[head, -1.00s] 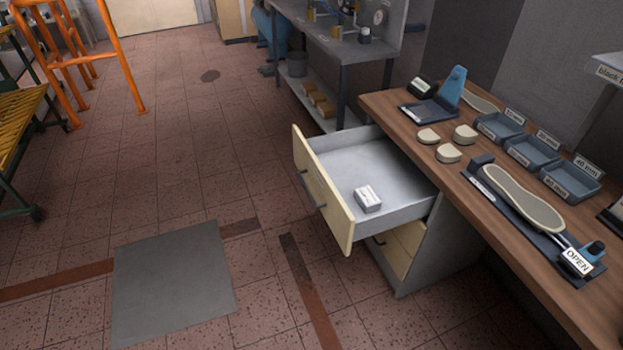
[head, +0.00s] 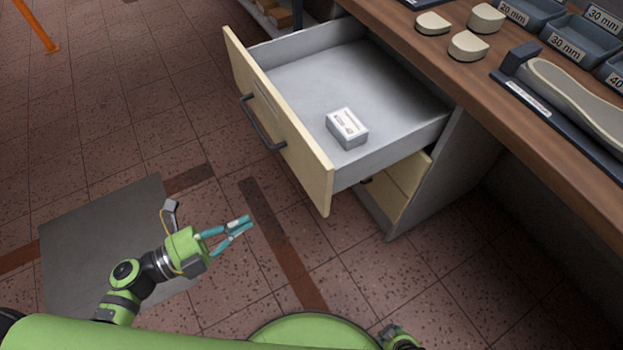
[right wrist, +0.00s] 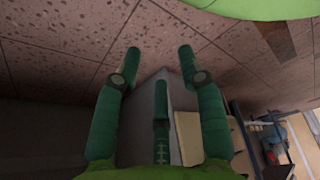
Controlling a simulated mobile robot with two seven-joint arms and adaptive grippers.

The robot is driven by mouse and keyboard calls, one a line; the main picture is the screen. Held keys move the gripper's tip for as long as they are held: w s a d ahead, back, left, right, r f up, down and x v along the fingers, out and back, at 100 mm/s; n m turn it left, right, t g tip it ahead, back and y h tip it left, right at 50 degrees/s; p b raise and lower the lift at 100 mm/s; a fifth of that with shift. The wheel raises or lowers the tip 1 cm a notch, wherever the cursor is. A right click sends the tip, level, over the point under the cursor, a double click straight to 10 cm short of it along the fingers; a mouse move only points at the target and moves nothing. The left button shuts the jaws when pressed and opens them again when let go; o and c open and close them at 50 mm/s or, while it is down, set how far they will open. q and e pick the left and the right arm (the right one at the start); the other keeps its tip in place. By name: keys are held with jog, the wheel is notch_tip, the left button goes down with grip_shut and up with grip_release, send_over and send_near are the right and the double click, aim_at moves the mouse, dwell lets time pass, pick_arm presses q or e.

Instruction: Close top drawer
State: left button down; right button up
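The top drawer (head: 350,90) of the cabinet under the workbench is pulled far out. It has a beige front (head: 280,125) with a dark bar handle (head: 262,124), and a small white-and-grey box (head: 347,128) lies inside. My left gripper (head: 245,224) is open and empty over the floor, in front of and below the drawer front, apart from the handle. My right gripper (right wrist: 160,65) has its fingers spread with nothing between them. In the head view only a green part of the right arm shows at the bottom edge; its fingers are hidden there.
A lower drawer front (head: 400,190) sits beneath the top drawer. The wooden workbench top (head: 480,90) holds beige heel pieces (head: 468,45), grey labelled trays (head: 580,40) and a shoe last (head: 575,95). The tiled floor (head: 130,130) left of the drawer is clear.

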pick_arm(q)
jog(key=p, duration=0.2)
send_near(317, 189)
jog(key=shift+m+g, duration=0.3)
jog(key=shift+m, duration=0.1)
jog(key=x, duration=0.7)
jog(key=shift+w+a, duration=0.1)
jog(key=shift+w, duration=0.1)
pick_arm(e)
jog(key=shift+g, duration=0.5)
jog(key=s, duration=0.4)
jog(key=shift+s+d+r, duration=0.1)
jog(key=shift+d+r, duration=0.1)
